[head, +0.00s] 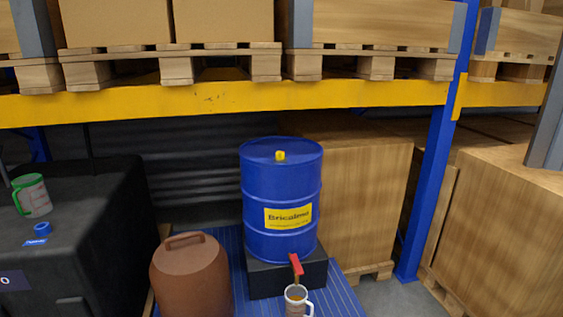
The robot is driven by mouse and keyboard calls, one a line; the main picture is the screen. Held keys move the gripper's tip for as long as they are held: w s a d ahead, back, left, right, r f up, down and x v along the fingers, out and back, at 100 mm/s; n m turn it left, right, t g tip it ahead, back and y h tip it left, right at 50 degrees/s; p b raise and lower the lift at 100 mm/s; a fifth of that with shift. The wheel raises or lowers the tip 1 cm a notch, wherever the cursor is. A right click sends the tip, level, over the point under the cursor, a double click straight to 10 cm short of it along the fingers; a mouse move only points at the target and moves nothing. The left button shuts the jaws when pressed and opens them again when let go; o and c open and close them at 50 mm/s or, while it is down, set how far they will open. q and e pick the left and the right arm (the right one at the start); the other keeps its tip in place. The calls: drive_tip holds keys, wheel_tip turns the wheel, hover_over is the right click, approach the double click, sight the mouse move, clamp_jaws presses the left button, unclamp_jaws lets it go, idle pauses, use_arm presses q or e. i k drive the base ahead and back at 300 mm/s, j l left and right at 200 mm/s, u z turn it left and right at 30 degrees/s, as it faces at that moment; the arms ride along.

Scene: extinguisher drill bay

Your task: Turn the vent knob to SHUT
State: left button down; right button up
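A blue drum (262,205) with a yellow "Bricalmo"-like label stands upright on a black block (262,281). A small yellow knob (280,156) sits on top of the drum, towards its front; I take it as the vent knob. Its markings and setting are too small to read. A red tap handle (296,264) is at the drum's lower front. A light mug (297,297) with amber-brown content stands under the tap, with a brown strip between tap and mug that may be liquid. Neither of my grippers shows.
A brown lidded container (190,277) stands left of the drum on a blue slatted mat (343,297). A black case (90,225) carries a green-handled jug (31,196) and a blue ring (42,228). A yellow shelf beam (225,101) crosses above; wooden crates (365,195) stand behind and right.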

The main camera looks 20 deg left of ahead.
sight(279, 155)
drive_tip(key=i+l+u, duration=0.2)
drive_tip(key=i, duration=0.25)
drive_tip(key=i+l+u, duration=0.15)
drive_tip(key=i, duration=0.3)
